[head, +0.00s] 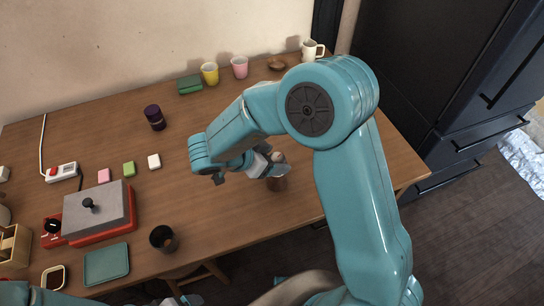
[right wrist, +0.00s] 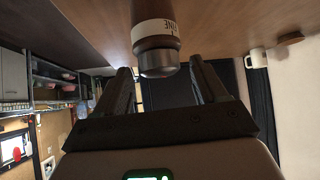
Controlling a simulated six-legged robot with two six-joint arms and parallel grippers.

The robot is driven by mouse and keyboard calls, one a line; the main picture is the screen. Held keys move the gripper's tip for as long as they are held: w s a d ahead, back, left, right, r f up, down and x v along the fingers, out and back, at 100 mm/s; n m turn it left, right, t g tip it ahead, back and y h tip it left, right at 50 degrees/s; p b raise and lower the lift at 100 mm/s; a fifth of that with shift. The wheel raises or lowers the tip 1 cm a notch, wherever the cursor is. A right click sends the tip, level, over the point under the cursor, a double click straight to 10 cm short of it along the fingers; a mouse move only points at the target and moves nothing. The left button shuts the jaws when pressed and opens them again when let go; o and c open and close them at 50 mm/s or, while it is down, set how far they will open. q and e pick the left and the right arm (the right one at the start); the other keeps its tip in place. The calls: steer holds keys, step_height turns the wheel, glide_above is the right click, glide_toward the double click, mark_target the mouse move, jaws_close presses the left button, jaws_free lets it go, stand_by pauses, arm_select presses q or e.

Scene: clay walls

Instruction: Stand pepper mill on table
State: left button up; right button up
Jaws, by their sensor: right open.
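The pepper mill (right wrist: 157,35) is a brown cylinder with a pale lettered band and a metal cap. In the right wrist view it hangs from the top of the picture, where the table is, cap towards me. In the head view the mill (head: 278,184) is partly hidden by my right gripper (head: 254,172) and appears upright on the wooden table (head: 225,115). In the right wrist view my right gripper (right wrist: 162,88) is open, with a finger on either side of the mill and gaps between. My left gripper (head: 182,300) is barely visible at the bottom edge.
A dark cup (head: 163,238) stands near the front edge. A purple-capped dark jar (head: 155,117), a yellow cup (head: 210,73), a pink cup (head: 240,67) and a white mug (head: 312,50) stand farther back. A red-based grill (head: 98,212) is at left. The table's middle is mostly clear.

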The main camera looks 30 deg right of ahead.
steer(key=shift+w+a+r, duration=0.1)
steer(key=shift+a+r, duration=0.1)
steer(key=shift+r, duration=0.15)
steer(key=p+v, duration=0.1)
steer(key=v, duration=1)
steer(key=shift+a, duration=0.15)
steer(key=shift+r, duration=0.1)
